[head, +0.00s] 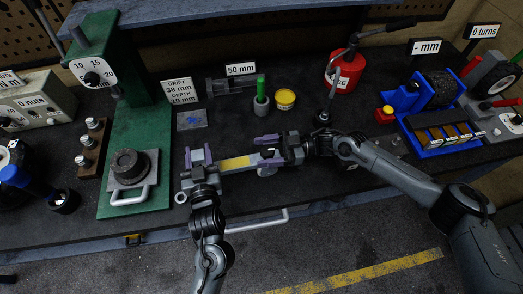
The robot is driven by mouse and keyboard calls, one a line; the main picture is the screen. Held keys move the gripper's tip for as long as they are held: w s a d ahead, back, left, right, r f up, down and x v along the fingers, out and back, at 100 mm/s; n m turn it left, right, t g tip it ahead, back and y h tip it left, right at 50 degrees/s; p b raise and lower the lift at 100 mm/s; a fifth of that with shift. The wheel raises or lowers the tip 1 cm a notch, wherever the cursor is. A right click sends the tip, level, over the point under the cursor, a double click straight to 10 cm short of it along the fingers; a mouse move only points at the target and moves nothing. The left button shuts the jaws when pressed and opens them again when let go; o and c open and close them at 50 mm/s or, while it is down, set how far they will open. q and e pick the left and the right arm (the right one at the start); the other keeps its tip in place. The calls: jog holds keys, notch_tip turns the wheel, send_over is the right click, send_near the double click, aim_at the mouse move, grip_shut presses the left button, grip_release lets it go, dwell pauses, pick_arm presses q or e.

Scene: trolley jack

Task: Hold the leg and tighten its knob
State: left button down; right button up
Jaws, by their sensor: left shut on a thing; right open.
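A grey bar with a yellow band (237,162), which looks like the leg, lies level near the bench's front edge between my grippers. My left gripper (197,160), with purple fingers, is shut on the leg's left end. My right gripper (272,149) comes in from the right and is open around or just above the leg's right end, beside a small dark part; I cannot tell if it touches. The knob cannot be made out clearly; the gripper covers much of that end.
A green press (128,130) stands at left. Behind the leg are a grey vice (231,86), a green-handled tool in a cup (261,95), a yellow tin (285,98) and a red can (346,72). A blue fixture (433,140) is at right. The floor in front is clear.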

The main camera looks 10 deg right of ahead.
jog(key=shift+a, duration=0.65)
jog(key=c, duration=1)
jog(key=shift+o, duration=0.2)
